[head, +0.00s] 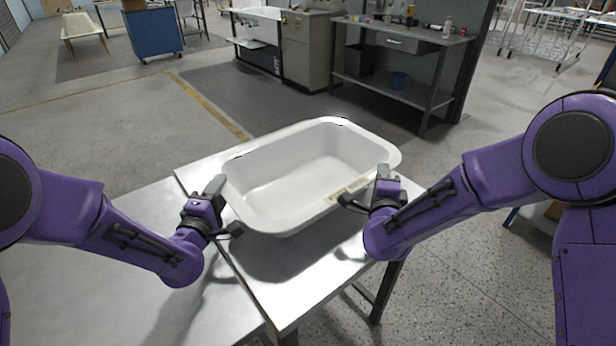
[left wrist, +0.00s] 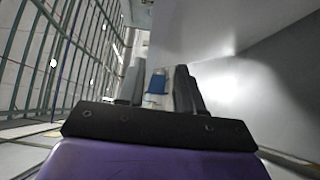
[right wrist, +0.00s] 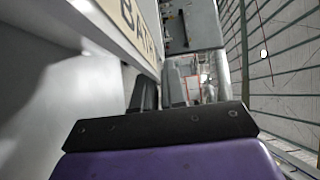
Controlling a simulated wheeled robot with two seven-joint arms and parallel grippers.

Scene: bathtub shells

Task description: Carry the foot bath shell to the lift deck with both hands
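The foot bath shell (head: 300,165) is a white, open, rounded-rectangular tub on or just above a grey metal table, set at an angle; its underside is hidden. My left gripper (head: 224,207) is at its near-left rim. In the left wrist view its fingers (left wrist: 160,88) stand apart, with a blue thing seen far off through the gap and the shell's white surface to the right. My right gripper (head: 368,194) is at the near-right rim, beside a lettered label (right wrist: 140,28). Its fingers (right wrist: 160,88) are closer together; whether they touch the rim is unclear.
The metal table (head: 120,235) has bare room to the left. Behind stand a workbench (head: 400,38) with small items, a grey cabinet (head: 305,50) and a blue cabinet (head: 153,32). A white rack (head: 545,35) stands far right. Floor is clear around the table.

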